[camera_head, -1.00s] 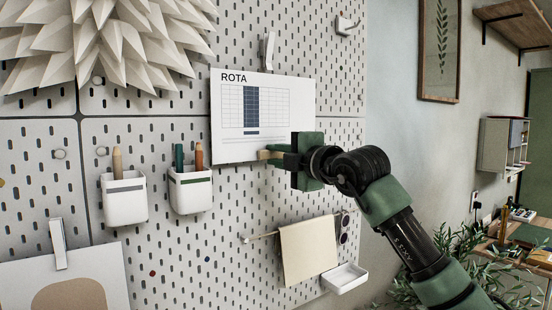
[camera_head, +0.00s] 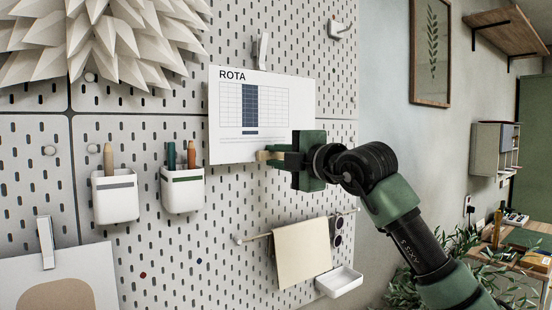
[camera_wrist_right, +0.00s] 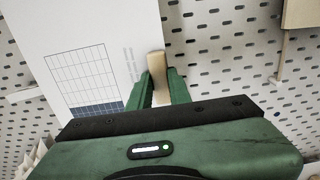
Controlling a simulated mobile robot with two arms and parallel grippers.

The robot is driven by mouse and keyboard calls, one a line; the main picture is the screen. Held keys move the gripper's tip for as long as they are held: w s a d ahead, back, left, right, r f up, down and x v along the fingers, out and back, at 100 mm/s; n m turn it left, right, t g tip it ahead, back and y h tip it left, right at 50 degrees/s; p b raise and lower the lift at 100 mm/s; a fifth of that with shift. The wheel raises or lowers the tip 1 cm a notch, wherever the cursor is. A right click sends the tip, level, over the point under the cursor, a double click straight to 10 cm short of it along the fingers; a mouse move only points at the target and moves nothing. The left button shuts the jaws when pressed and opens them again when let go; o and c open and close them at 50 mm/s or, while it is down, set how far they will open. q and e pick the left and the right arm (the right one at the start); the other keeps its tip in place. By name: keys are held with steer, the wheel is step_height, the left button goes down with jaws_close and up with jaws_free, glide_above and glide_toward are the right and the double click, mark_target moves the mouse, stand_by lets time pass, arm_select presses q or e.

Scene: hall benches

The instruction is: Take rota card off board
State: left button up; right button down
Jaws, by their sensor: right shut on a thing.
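The white rota card (camera_head: 230,115), printed ROTA with a table, is upright in front of the pegboard in the head view. My right gripper (camera_head: 268,156) is shut on the rota card at its lower right part. In the right wrist view the rota card (camera_wrist_right: 70,35) fills the upper left, and the right gripper's closed fingers (camera_wrist_right: 157,80) are by its edge, with a pale wood-coloured piece between them. A clip (camera_head: 261,50) on the board shows just above the card's top edge. My left gripper is out of view.
On the pegboard (camera_head: 150,260) hang two white pots (camera_head: 115,202) (camera_head: 182,192) with pens, a rail with a cream cloth (camera_head: 302,255) and a small white tray (camera_head: 339,282). A paper flower (camera_head: 110,40) is upper left. A plant and desk stand at right.

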steer(key=shift+s+d+f+b, duration=0.1)
steer(key=shift+s+d+b, duration=0.2)
steer(key=shift+b, duration=0.3)
steer(key=shift+s+d+b, duration=0.4)
steer(key=shift+s+b, duration=0.15)
steer(key=shift+s, duration=0.05)
steer(key=b+v, duration=0.5)
steer(key=v, duration=0.2)
steer(key=shift+d, duration=0.4)
